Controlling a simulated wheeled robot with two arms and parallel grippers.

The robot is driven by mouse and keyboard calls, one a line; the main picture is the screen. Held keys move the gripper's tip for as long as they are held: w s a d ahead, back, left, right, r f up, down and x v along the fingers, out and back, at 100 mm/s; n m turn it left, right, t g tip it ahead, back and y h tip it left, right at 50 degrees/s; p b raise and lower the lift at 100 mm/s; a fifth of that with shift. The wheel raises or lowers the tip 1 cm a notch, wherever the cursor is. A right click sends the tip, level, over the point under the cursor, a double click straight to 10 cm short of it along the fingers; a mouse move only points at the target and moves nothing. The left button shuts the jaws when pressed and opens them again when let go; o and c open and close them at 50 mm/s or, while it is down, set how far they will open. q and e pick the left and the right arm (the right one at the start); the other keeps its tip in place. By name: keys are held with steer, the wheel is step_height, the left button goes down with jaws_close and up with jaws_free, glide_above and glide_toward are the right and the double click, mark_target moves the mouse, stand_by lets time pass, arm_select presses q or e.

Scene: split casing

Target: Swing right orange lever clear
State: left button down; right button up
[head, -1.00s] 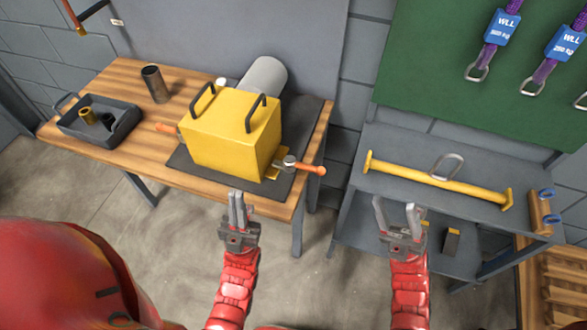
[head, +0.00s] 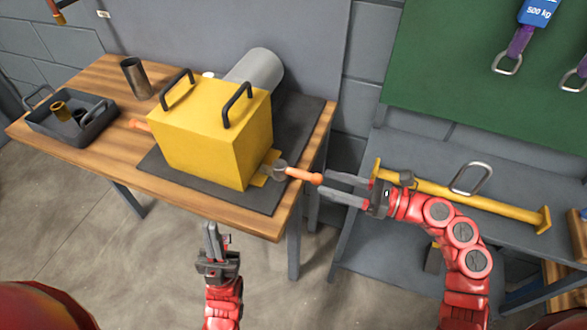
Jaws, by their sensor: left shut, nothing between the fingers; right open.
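The yellow casing (head: 212,130) with two black handles sits on a dark mat (head: 160,178) on the wooden table. The right orange lever (head: 303,176) sticks out to the right from the casing's lower right corner, past the table edge. My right gripper (head: 328,184) is open, its fingers pointing left, with the lever's orange tip at the fingertips; I cannot tell if they touch. The left orange lever (head: 140,124) shows partly behind the casing's left side. My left gripper (head: 211,236) is shut and empty, pointing up in front of the table's front edge.
A grey cylinder (head: 258,68) lies behind the casing. A dark tray (head: 50,133) with small parts and an upright metal cup (head: 135,78) stand at the left. A yellow lifting beam (head: 450,196) lies on the grey shelf (head: 500,180) behind my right arm.

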mark_target(287, 170)
steer(key=p+x, duration=0.1)
steer(key=x, duration=0.8)
steer(key=shift+a, duration=0.2)
jaws_close()
stand_by(1.0)
